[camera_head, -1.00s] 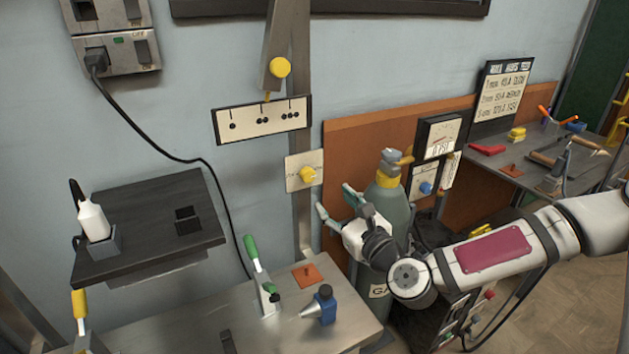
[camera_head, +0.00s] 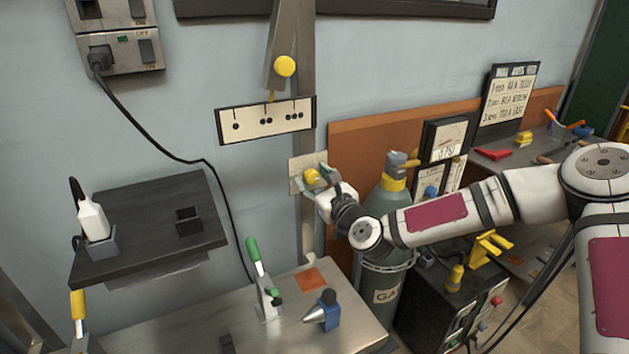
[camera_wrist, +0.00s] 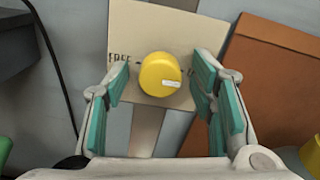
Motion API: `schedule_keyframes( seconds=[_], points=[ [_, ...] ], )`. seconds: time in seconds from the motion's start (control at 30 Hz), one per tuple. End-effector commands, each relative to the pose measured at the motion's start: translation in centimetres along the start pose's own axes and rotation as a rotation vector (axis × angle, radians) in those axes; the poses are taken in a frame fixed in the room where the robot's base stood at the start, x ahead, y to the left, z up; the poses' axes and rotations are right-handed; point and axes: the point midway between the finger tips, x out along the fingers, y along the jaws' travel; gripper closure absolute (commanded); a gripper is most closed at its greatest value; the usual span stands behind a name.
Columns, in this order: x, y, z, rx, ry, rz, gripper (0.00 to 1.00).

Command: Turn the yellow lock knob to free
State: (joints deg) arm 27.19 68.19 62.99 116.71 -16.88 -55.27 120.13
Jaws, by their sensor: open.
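The yellow lock knob (camera_wrist: 160,75) sits on a cream plate (camera_wrist: 182,33) on the wall post. A white mark on the knob points to the right in the wrist view. The word FREE is printed to the left of the knob; the label on the right is mostly hidden by a finger. My gripper (camera_wrist: 165,95) is open, with one teal-padded finger on each side of the knob and a gap on both sides. In the head view my gripper (camera_head: 316,180) is at the plate, and the knob (camera_head: 312,176) shows between the fingers.
A grey-green gas cylinder (camera_head: 388,201) stands right of the post, close to my arm. Above is a dotted scale plate (camera_head: 265,121) with a yellow-knobbed lever (camera_head: 284,66). A metal table (camera_head: 240,320) with a green-handled clamp (camera_head: 262,280) lies below.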

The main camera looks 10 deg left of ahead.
Motion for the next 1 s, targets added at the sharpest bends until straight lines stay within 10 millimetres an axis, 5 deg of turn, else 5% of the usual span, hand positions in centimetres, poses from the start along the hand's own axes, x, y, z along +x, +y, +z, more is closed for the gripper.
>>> schedule_keyframes(
  seconds=[0.13, 0.33, 0.67, 1.0],
  points=[
    [-0.02, -0.01, 0.01, 0.000, 0.000, 0.000, 0.54],
    [-0.03, 0.00, 0.01, 0.000, 0.000, 0.000, 0.97],
    [-0.03, 0.02, 0.03, -0.029, -0.001, 0.000, 0.97],
    [-0.03, 0.04, 0.07, -0.237, -0.001, 0.000, 0.97]
  ],
)
